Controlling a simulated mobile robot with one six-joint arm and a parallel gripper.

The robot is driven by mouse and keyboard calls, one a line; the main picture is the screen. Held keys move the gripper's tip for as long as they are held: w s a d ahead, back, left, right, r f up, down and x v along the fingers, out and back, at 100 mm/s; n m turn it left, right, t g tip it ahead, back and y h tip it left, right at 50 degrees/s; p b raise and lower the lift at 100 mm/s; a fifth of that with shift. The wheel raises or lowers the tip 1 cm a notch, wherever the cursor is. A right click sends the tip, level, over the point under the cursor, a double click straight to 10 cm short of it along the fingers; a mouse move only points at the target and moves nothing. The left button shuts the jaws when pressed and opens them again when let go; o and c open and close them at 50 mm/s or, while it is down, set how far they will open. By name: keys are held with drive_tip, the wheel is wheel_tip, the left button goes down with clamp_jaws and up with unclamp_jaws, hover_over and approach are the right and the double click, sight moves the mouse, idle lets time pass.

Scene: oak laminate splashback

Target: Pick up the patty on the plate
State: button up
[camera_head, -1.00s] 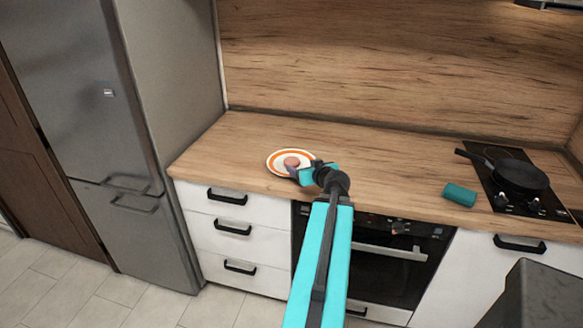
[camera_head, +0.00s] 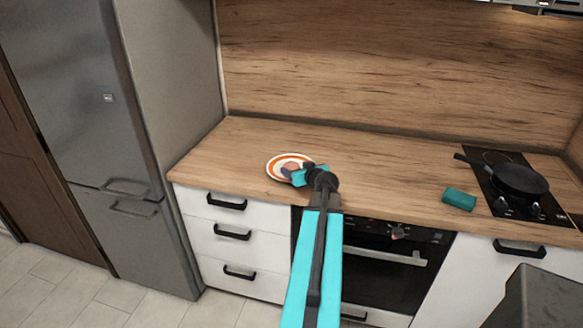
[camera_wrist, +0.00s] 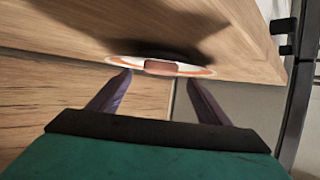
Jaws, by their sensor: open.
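The patty (camera_head: 290,168) is a small pinkish-brown disc on a white plate with an orange ring (camera_head: 273,170). The plate lies on the counter's left part. In the wrist view the patty (camera_wrist: 161,67) shows edge-on ahead, between the lines of my two fingers, on the plate (camera_wrist: 200,73). My gripper (camera_wrist: 157,82) is open with nothing between its purple fingers. In the head view my gripper (camera_head: 287,174) is at the plate's right front side, partly covering plate and patty. I cannot tell whether a finger touches the patty.
The wooden counter (camera_head: 390,178) is clear between the plate and a teal block (camera_head: 459,199). A black pan (camera_head: 518,180) sits on the hob at right. A fridge (camera_head: 150,130) stands left of the counter. Drawers (camera_head: 232,232) and an oven (camera_head: 385,255) are below.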

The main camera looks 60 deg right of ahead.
sight(293, 166)
drive_tip(key=shift+w+d, duration=0.1)
drive_tip(key=shift+w, duration=0.05)
drive_tip(key=p+x, duration=0.2)
drive_tip(key=shift+w+d+f, duration=0.15)
drive_tip(key=shift+w+d, duration=0.05)
drive_tip(key=shift+w, duration=0.1)
drive_tip(key=shift+p+x, duration=0.5)
drive_tip(key=shift+x, duration=0.55)
drive_tip(key=shift+f, duration=0.2)
drive_tip(key=shift+s, duration=0.1)
drive_tip(key=c, duration=1.2)
drive_tip(key=shift+o, duration=0.2)
drive_tip(key=shift+r, duration=0.1)
